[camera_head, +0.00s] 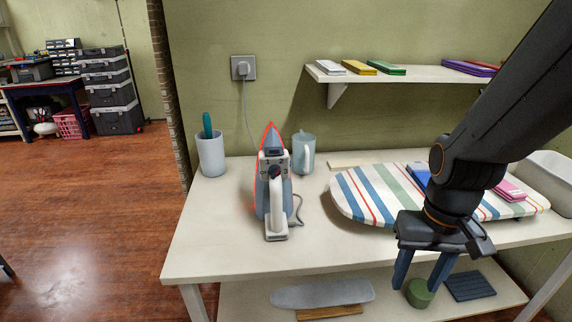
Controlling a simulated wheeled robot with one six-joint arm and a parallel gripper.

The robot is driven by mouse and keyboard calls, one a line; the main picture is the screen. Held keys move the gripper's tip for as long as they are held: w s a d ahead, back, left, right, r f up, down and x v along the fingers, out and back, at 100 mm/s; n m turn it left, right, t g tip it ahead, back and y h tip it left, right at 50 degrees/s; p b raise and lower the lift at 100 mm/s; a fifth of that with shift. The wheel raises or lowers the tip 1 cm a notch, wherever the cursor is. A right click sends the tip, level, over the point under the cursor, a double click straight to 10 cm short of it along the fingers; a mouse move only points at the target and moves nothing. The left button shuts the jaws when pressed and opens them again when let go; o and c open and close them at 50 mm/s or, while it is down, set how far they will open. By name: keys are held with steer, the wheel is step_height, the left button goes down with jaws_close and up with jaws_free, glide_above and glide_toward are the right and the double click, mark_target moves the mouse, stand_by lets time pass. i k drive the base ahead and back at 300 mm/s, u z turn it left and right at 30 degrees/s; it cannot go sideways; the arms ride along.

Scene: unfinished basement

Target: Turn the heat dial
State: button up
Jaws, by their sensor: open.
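A white and blue-grey iron (271,200) with a red-orange edge stands upright on the white table, left of centre. A small dark round part, seemingly the heat dial (275,171), shows on the iron above its white handle. Its marking is too small to read. My gripper (419,286) is open and empty, with its two blue fingers pointing down. It is in front of the table's right part, well to the right of the iron and apart from it.
A striped ironing board (357,199) lies on the table (215,247), with folded cloths (510,190) on it. A white cup (211,156) and a pale blue jug (304,154) flank the iron. A cord runs to the wall socket (243,68). A shelf (415,75) hangs above.

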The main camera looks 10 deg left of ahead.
mark_target(274, 170)
steer(key=z, duration=1.1)
steer(key=k, duration=0.9)
steer(key=u, duration=1)
steer(key=i, duration=0.5)
